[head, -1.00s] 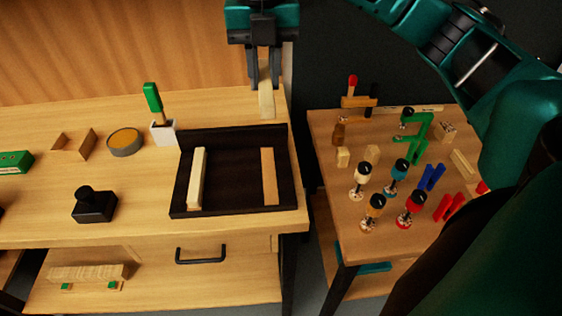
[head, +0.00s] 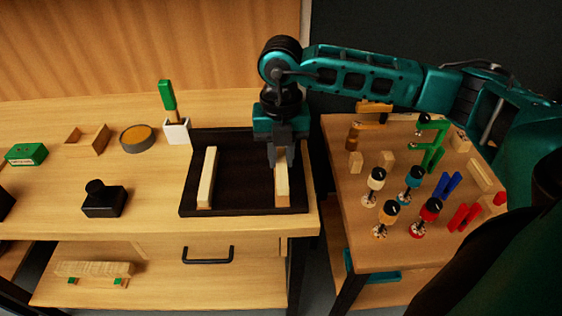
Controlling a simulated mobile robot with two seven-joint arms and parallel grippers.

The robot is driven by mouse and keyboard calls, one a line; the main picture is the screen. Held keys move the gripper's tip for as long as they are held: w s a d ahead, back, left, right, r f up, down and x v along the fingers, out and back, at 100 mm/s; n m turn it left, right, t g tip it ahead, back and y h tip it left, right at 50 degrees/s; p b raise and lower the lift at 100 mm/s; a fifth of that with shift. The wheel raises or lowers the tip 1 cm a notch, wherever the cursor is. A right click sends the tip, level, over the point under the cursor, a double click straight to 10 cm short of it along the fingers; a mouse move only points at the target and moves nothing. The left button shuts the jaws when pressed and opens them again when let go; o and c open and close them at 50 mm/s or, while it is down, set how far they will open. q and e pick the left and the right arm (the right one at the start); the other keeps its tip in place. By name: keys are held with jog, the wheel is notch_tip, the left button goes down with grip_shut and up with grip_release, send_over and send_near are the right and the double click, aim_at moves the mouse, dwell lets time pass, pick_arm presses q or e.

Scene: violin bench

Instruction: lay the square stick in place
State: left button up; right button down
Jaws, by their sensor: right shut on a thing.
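A pale square stick (head: 281,178) is between the fingers of my right gripper (head: 279,158), in the right part of the dark tray (head: 234,208). It lines up with an orange-brown strip (head: 283,202), whose near end shows below it. I cannot tell whether stick and strip touch. The gripper hides the stick's far end. Another pale stick (head: 208,172) lies in the left part of the tray, on a similar strip. My left gripper is not in view.
A white holder (head: 176,132) with a green-handled tool stands behind the tray's left corner. A round tin (head: 137,138) and a black stamp-like block (head: 103,199) are further left. The right side table (head: 345,212) holds several clamps and small blocks.

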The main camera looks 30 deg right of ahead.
aim_at(281, 159)
jog(key=shift+f, duration=1.25)
jog(key=shift+f, duration=0.2)
jog(key=c, duration=1)
grip_release()
notch_tip(281, 159, up, 12)
jog(key=shift+r, duration=0.25)
